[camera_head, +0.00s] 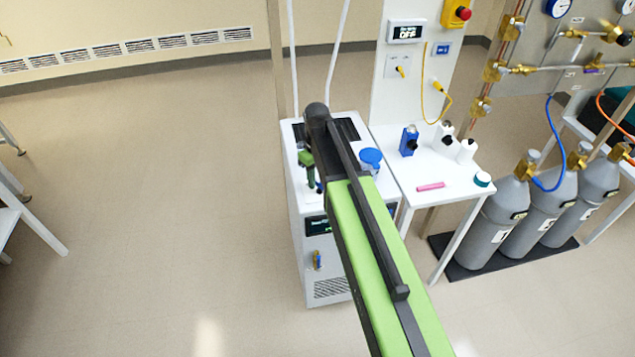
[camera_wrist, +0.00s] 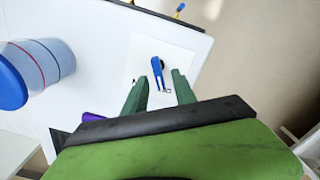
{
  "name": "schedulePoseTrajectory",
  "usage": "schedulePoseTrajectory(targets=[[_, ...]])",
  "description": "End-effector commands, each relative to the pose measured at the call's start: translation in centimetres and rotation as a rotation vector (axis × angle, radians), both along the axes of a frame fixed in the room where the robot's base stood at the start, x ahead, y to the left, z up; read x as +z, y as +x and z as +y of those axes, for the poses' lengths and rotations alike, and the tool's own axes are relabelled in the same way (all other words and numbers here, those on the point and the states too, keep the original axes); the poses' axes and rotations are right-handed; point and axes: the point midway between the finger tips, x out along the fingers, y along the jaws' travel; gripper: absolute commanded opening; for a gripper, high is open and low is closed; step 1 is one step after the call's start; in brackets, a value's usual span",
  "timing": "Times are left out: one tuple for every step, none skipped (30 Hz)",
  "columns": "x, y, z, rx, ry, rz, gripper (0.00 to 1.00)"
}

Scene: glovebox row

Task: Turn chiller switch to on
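The chiller (camera_head: 300,240) is a white cabinet with a dark display on its front, partly hidden behind my arm. In the wrist view, a blue lever switch (camera_wrist: 157,72) with a dark round part sits on a white plate (camera_wrist: 178,55) on the chiller top (camera_wrist: 105,40). Small dark marks show beside the lever, too small to read. My gripper (camera_wrist: 160,92) is open, its two green fingers apart with the lever between and just beyond their tips. I cannot tell whether they touch it. In the head view my gripper (camera_head: 312,172) is over the chiller's top.
A clear container with a blue lid (camera_head: 370,160) stands on the chiller, right of my gripper. A white table (camera_head: 410,175) with bottles and a pink item adjoins on the right, then grey gas cylinders (camera_head: 500,220).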

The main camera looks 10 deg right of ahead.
Motion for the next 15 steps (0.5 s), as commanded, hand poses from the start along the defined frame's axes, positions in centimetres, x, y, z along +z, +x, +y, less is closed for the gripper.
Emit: schedulePoseTrajectory(targets=[[0.08,0.00,-0.02,0.000,0.000,0.000,0.33],[0.08,0.00,-0.02,0.000,0.000,0.000,0.31],[0.08,-0.01,-0.03,0.000,0.000,0.000,0.26],[0.08,0.01,-0.03,0.000,0.000,0.000,0.22],[0.08,0.00,-0.04,0.000,0.000,0.000,0.18],[0.08,0.00,-0.04,-0.001,0.000,0.000,0.13],[0.08,0.00,-0.04,-0.001,0.000,0.000,0.09],[0.08,0.00,-0.04,-0.001,0.000,0.000,0.05],[0.08,-0.01,-0.05,-0.001,0.000,0.000,0.00],[0.07,0.00,-0.06,-0.001,0.000,0.000,0.00],[0.07,0.00,-0.06,-0.001,0.000,0.000,0.00],[0.07,-0.01,-0.06,-0.001,0.000,0.000,0.00],[0.07,-0.01,-0.06,-0.001,0.000,0.000,0.00],[0.07,0.00,-0.07,-0.001,0.000,0.000,0.00],[0.07,0.00,-0.07,-0.001,0.000,0.000,0.00]])
